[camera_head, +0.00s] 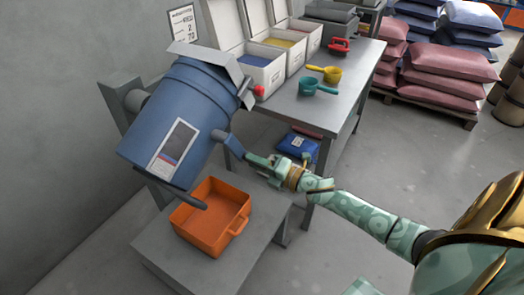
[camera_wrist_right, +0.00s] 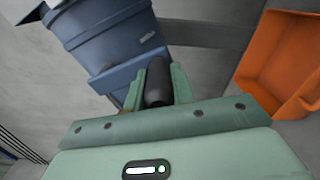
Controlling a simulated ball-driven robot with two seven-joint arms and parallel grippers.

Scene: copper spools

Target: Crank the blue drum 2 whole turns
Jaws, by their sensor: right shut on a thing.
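The blue drum (camera_head: 185,120) hangs tilted on a grey stand (camera_head: 125,105) at the left of the head view, with a white, red and blue label on its side. Its blue crank arm (camera_head: 231,143) sticks out toward my right gripper (camera_head: 263,163). In the right wrist view, the gripper (camera_wrist_right: 160,72) is shut on the black crank handle (camera_wrist_right: 156,92), which sits between the two fingers. The drum (camera_wrist_right: 105,35) shows behind it at upper left. In the head view the fingers mostly hide the handle. My left gripper is not in view.
An orange tray (camera_head: 239,229) stands below the drum on a low grey bench (camera_head: 262,235). A worktable (camera_head: 322,112) behind holds open white bins (camera_head: 262,75) and yellow (camera_head: 326,73) and teal (camera_head: 312,87) scoops. A blue box (camera_head: 297,146) lies under the table. Stacked sacks (camera_head: 452,65) stand at back right.

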